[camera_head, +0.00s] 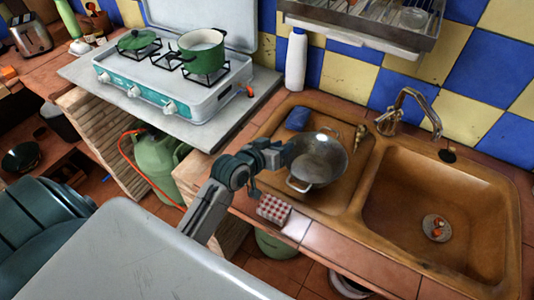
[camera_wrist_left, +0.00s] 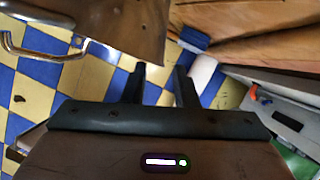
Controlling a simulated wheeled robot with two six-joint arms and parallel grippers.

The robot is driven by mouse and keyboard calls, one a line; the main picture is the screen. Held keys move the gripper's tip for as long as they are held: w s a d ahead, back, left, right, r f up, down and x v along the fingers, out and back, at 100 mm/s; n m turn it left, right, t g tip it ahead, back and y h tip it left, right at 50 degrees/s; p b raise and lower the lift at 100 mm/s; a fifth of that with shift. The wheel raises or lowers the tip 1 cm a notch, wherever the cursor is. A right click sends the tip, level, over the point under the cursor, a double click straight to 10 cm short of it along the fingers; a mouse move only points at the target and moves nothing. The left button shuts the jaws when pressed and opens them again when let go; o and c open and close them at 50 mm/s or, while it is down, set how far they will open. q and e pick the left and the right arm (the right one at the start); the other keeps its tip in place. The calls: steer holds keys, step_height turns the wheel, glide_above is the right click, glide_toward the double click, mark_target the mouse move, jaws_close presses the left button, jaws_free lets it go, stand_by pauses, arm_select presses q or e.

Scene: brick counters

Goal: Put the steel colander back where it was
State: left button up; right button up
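The steel colander (camera_head: 318,165) is a grey round bowl with loop handles, standing on the left, shallower part of the brown sink (camera_head: 345,210). My left gripper (camera_head: 287,153) is at the colander's left rim in the head view, close to it or touching it; I cannot tell which. In the left wrist view the two fingers of the left gripper (camera_wrist_left: 160,75) stand apart with a gap between them. A large brownish, shiny surface with a metal loop fills the upper left there, probably the colander seen close up. My right gripper is in neither view.
A blue sponge (camera_head: 297,118) lies behind the colander. A white bottle or roll (camera_head: 296,60) stands by the wall. The tap (camera_head: 410,105) and deep basin (camera_head: 440,215) are to the right. A stove (camera_head: 175,85) with green pots is at the left; a dish rack (camera_head: 370,25) hangs above.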

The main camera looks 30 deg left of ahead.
arm_select(q)
steer(key=b+v, duration=0.1)
steer(key=v, duration=0.7)
steer(key=shift+s, duration=0.2)
